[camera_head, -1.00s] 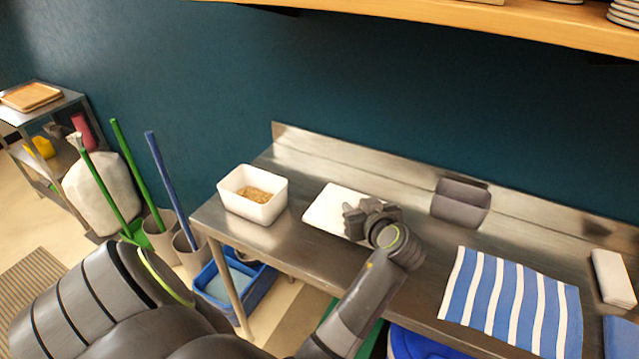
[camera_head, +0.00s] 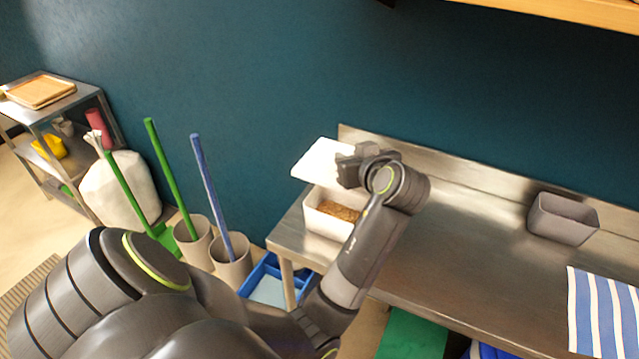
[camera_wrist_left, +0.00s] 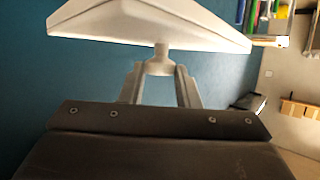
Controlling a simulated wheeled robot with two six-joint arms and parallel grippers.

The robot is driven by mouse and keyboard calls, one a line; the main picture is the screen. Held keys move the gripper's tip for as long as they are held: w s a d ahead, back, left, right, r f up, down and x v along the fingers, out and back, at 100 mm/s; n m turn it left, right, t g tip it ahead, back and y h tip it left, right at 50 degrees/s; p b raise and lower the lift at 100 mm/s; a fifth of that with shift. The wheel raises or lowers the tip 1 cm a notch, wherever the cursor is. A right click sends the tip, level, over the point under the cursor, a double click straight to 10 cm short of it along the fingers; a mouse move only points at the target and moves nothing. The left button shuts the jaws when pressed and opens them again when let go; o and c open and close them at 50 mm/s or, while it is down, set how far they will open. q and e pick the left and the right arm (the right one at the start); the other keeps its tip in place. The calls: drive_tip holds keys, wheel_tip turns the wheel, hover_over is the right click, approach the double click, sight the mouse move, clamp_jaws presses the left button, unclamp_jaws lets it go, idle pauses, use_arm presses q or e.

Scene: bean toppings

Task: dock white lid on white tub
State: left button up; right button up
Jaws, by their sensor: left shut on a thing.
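The white lid (camera_head: 322,163) is held in the air by my left gripper (camera_head: 350,168), above the far side of the white tub. In the left wrist view the lid (camera_wrist_left: 150,22) shows with a small knob between the fingers of my left gripper (camera_wrist_left: 160,75), which is shut on it. The white tub (camera_head: 322,222) stands open on the left end of the steel table, with brown beans (camera_head: 338,210) in it. My arm hides part of the tub's right side. The lid is apart from the tub's rim. My right gripper is not in view.
A dark grey bin (camera_head: 563,219) stands at the back of the steel table (camera_head: 450,245). A blue-striped cloth (camera_head: 603,312) lies at the right. Brooms stand in holders (camera_head: 231,262) on the floor left of the table. The table's middle is clear.

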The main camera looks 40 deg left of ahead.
sight(349, 194)
use_arm(q)
drive_tip(key=shift+a+f, duration=0.15)
drive_tip(key=shift+f, duration=0.15)
wheel_tip(349, 194, down, 10)
drive_tip(key=shift+d+p, duration=0.25)
drive_tip(key=shift+p, duration=0.15)
drive_tip(key=o, duration=1)
drive_tip(key=shift+c, duration=0.2)
drive_tip(key=shift+r, duration=0.1)
